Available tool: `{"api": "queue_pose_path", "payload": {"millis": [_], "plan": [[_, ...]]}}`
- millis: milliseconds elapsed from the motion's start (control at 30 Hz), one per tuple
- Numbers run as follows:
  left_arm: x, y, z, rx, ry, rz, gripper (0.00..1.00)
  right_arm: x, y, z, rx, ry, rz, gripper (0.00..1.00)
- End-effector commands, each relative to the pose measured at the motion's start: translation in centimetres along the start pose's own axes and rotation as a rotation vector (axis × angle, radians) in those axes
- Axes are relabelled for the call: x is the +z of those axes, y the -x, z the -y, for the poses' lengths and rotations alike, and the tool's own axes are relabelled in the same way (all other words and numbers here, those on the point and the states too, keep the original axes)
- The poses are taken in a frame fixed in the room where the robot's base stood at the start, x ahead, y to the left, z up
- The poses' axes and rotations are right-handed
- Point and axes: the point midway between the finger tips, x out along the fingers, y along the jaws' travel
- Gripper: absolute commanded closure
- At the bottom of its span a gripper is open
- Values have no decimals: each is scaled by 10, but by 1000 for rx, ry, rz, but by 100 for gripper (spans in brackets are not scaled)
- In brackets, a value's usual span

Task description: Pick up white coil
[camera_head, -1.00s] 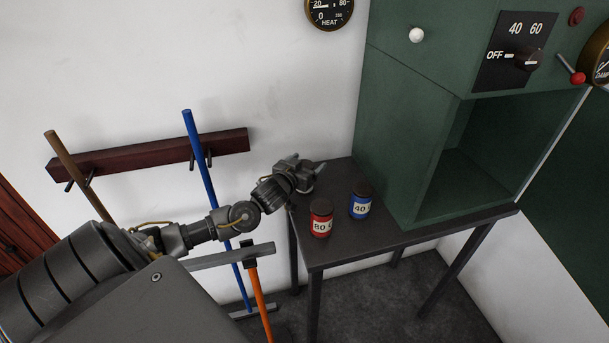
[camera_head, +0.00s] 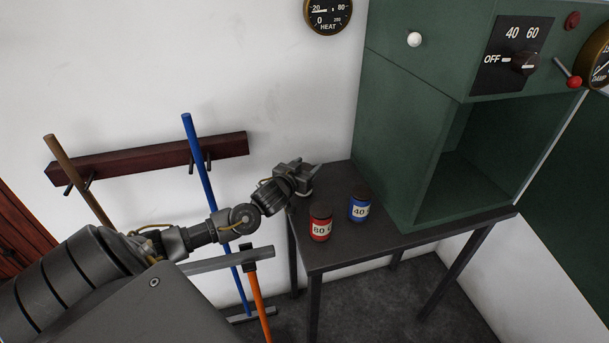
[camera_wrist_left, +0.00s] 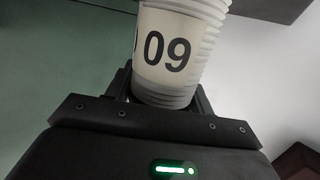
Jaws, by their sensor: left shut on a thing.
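The white coil (camera_wrist_left: 180,45) fills the upper middle of the left wrist view. My right gripper is not in view.
A red coil (camera_head: 320,224) and a blue coil (camera_head: 360,203) stand on the dark table (camera_head: 395,237), right of my left gripper.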

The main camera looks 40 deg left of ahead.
Motion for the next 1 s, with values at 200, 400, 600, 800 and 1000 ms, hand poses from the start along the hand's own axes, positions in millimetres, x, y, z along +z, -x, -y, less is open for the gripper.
{"api": "queue_pose_path", "payload": {"millis": [200, 400, 600, 800, 1000], "plan": [[-10, 1, 0, 0, 1, -5, 84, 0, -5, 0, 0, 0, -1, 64], [-44, 16, -9, 4, 3, -8, 84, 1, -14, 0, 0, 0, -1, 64], [-86, 61, -41, 7, 7, -11, 84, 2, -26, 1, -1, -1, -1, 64], [-98, 103, -74, 6, 15, -13, 84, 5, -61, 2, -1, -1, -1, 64], [-112, 117, -84, 7, 11, -9, 84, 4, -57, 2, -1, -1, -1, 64]]}}
